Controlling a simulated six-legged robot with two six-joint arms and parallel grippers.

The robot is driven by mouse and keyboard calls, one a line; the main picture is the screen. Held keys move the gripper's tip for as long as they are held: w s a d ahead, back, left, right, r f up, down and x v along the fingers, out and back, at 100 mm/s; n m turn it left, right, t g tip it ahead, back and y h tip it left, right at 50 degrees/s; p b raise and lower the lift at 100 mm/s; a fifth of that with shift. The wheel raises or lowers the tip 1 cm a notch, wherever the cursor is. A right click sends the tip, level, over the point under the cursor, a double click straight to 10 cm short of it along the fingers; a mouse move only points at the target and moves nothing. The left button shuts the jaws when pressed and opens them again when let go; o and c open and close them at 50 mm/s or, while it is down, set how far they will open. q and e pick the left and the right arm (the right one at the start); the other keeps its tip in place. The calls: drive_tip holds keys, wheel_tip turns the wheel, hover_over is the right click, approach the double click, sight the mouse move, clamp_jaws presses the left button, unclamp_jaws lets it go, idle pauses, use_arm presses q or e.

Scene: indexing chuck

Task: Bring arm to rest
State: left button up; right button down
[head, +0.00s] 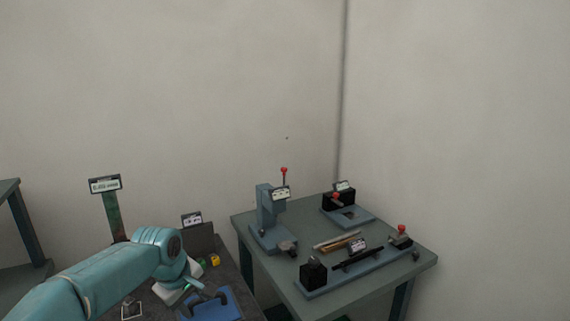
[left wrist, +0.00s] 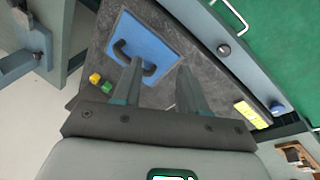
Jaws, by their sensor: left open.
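My left arm (head: 110,275) reaches in from the left in the head view, over a dark grey table top. My left gripper shows in the left wrist view (left wrist: 160,88), its two fingers apart with nothing seen between the tips. Beyond the fingers lies a blue plate (left wrist: 160,37) with a dark bracket-like handle (left wrist: 150,70); one finger partly overlaps it in the picture. The plate also shows in the head view (head: 228,308), just right of my wrist. I cannot tell the gap between fingers and handle. My right gripper is out of view.
Green (head: 201,262) and yellow (head: 215,260) blocks lie near the plate. A grey-green table (head: 295,285) at right carries fixtures, including a press-like stand (head: 266,215) with a red knob. A post with a sign (head: 105,184) stands at left. Space above the tables looks clear.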

use_arm(q)
drive_tip(key=s+d+f+g, duration=0.1)
drive_tip(key=s+f+g, duration=0.1)
drive_tip(key=s+f, duration=0.45)
drive_tip(key=s+d+f+m+g+h, duration=0.1)
drive_tip(key=s+f, duration=0.2)
drive_tip(key=f, duration=0.6)
drive_tip(key=s+d+f+g, duration=0.15)
drive_tip(key=s+f, duration=0.25)
drive_tip(key=f, duration=0.4)
drive_tip(key=s+d+f+m+t+h, duration=0.1)
drive_tip(key=s+d+f+m, duration=0.1)
drive_tip(key=s, duration=0.7)
drive_tip(key=s+d+f+m+h, duration=0.1)
drive_tip(key=s+d+f+m, duration=0.2)
drive_tip(key=s, duration=0.6)
wheel_tip(320, 180, down, 4)
drive_tip(key=m, duration=0.2)
drive_tip(key=shift+r+m+t, duration=0.2)
drive_tip(key=shift+m+t, duration=0.1)
drive_tip(key=shift+t, duration=0.05)
drive_tip(key=shift+d, duration=0.15)
